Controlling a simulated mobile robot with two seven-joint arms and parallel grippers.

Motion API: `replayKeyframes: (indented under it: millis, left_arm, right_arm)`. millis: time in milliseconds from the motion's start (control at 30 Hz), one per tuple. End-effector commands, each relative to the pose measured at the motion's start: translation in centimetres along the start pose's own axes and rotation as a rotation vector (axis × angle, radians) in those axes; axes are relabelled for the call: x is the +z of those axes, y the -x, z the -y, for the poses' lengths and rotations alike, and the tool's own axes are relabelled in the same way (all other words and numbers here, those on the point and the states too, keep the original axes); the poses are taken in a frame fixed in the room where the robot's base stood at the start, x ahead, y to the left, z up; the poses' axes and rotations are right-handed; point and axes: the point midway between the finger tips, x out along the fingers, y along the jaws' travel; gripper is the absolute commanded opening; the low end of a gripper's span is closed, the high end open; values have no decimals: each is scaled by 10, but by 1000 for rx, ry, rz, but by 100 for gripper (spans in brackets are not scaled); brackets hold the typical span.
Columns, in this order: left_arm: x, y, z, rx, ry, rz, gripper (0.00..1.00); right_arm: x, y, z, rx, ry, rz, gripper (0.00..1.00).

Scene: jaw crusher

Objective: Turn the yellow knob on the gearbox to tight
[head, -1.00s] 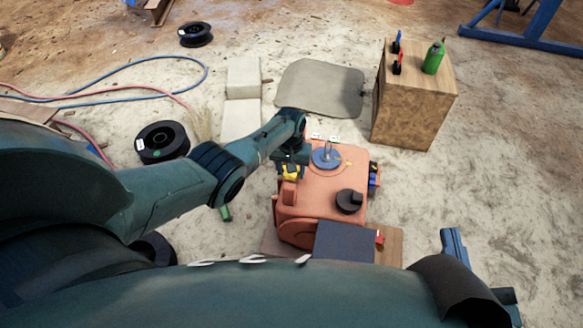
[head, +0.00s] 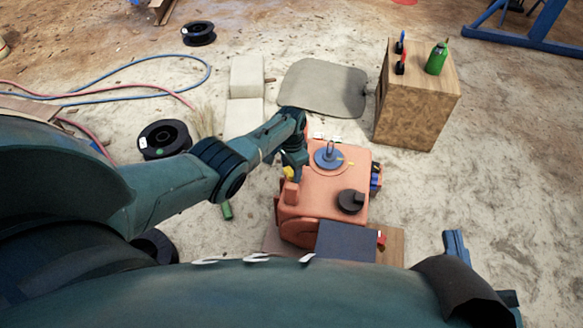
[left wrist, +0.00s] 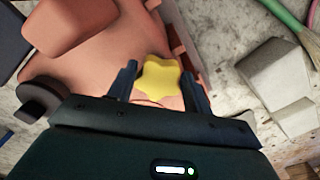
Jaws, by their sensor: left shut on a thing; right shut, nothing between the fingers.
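The yellow knob (left wrist: 158,80) sits on the orange gearbox (left wrist: 95,58), lobed like a star in the left wrist view. My left gripper (left wrist: 160,88) is shut on it, one finger on each side. In the head view the knob (head: 288,173) is partly hidden by my left gripper (head: 291,168), which reaches down at the gearbox's left side. The gearbox (head: 325,188) has a blue disc with a metal loop on top and a black knob near its front right. My right gripper (head: 455,245) is shut and empty, to the right of the gearbox and apart from it.
A wooden box (head: 412,112) with a green bottle (head: 437,58) and small red and blue items stands behind right. A grey mat (head: 322,88) and pale blocks (head: 245,95) lie behind. Black spools (head: 163,140) and hoses lie left.

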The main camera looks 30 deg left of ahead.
Motion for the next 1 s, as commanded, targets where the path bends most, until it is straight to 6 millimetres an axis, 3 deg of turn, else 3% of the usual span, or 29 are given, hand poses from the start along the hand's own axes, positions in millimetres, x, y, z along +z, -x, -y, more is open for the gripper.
replayKeyframes:
  millis: [667, 700, 933, 1000]
  left_arm:
    - [0, 0, 1, -2, -62, -2, 27]
    - [0, 0, 1, -2, -61, -1, 52]
    - [0, 0, 0, -1, -61, -1, 71]
    - [0, 0, 0, -1, -61, -1, 72]
  right_arm:
    - [-3, -2, -1, 1, 2, -11, 0]
    - [-3, -2, -1, 1, 1, -10, 0]
    - [-2, -1, 0, 0, -2, -5, 0]
    - [-2, -1, 0, 0, -2, -4, 0]
